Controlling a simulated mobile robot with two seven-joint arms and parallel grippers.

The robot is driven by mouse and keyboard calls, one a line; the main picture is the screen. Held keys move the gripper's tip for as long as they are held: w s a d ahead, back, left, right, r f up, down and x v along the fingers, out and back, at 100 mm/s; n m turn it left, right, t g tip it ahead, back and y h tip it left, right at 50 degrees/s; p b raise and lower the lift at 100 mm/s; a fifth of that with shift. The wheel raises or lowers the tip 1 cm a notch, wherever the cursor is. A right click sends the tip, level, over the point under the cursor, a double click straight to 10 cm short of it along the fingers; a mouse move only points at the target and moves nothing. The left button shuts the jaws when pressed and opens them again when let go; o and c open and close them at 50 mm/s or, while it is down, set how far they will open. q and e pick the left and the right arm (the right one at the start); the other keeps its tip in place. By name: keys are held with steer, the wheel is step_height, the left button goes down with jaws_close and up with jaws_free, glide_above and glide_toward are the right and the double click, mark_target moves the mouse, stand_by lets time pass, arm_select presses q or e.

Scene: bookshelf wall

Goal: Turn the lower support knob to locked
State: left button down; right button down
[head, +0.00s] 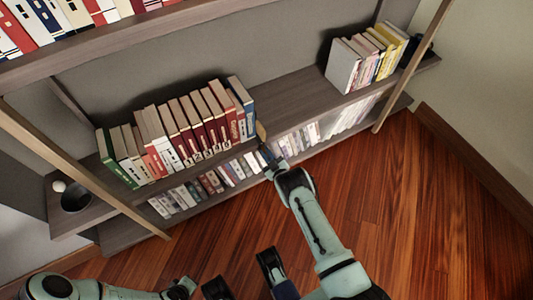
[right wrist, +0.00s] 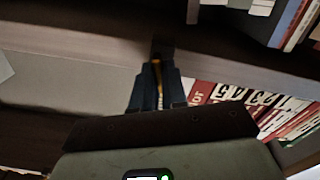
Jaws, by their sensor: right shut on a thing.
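My right gripper (head: 265,153) reaches the front of the middle shelf, just right of the row of books. In the right wrist view its dark blue fingers (right wrist: 157,88) are close together on a thin yellow-orange piece (right wrist: 157,72). A small tan piece (head: 261,131) shows just beyond the fingertips in the head view. The fingers hide most of what they hold, so I cannot tell whether it is the lower support knob or how it is turned. My left gripper (head: 243,276) is low at the bottom edge, with its dark fingers apart and nothing seen between them.
Books (head: 185,130) fill the shelf left of my right gripper, and more books (head: 365,55) stand at its right end. Slanted wooden posts (head: 412,65) and (head: 80,170) frame the shelves. A dark cup (head: 76,198) stands at the left. The wooden floor (head: 400,200) is clear.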

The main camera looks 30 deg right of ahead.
arm_select(q)
steer(key=shift+w+a+f, duration=0.2)
steer(key=shift+w, duration=0.15)
arm_select(e)
steer(key=m, duration=0.4)
steer(key=shift+s+m, duration=0.1)
steer(key=shift+m, duration=0.2)
steer(key=c, duration=1.2)
jaws_free()
